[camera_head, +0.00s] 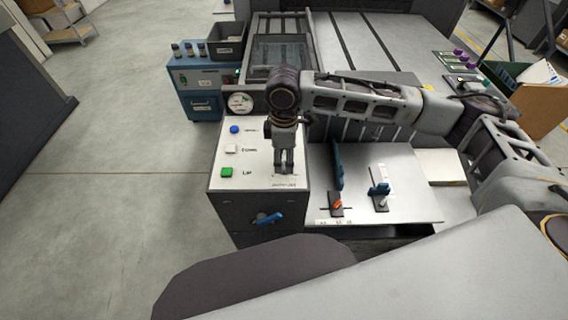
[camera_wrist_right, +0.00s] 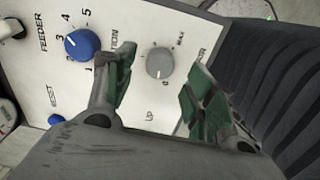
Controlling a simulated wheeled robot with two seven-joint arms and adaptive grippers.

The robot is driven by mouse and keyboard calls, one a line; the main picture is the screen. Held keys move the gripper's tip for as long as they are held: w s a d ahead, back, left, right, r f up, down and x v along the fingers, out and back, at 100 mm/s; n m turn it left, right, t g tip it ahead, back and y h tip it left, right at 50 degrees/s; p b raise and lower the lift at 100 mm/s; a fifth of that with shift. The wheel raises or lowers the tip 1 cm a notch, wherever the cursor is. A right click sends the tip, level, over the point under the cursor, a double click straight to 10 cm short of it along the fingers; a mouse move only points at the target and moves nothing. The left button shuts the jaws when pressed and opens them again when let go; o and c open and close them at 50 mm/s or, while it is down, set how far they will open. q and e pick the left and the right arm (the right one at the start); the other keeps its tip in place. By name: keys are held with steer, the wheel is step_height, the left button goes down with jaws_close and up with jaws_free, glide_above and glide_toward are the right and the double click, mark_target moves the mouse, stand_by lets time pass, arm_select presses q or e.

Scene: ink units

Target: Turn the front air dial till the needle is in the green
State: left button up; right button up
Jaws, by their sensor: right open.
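My right gripper (camera_head: 284,166) points down over the white top of the control box (camera_head: 222,150). In the right wrist view its two green-padded fingers (camera_wrist_right: 162,62) are apart, with a small grey dial (camera_wrist_right: 160,63) showing between them; whether they touch it I cannot tell. The dial has a white mark and a printed scale with "MAX", and the letters beside it are partly hidden. In the head view the gripper hides this dial. A round gauge (camera_head: 240,103) stands behind the box; its needle is too small to read. My left gripper is out of view.
A blue dial (camera_wrist_right: 82,43) marked 1 to 5 sits beside the left finger in the wrist view, and a blue button (camera_wrist_right: 55,119) is near. Green button (camera_head: 226,172) and blue lever (camera_head: 267,218) are on the box. A blue upright lever (camera_head: 337,165) stands right of the gripper.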

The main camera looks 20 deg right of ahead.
mark_target(284, 165)
step_height(284, 165, down, 3)
steer(key=shift+r, duration=0.15)
arm_select(q)
steer(key=shift+w, duration=0.4)
arm_select(e)
steer(key=shift+f, duration=0.35)
arm_select(q)
steer(key=shift+f, duration=0.1)
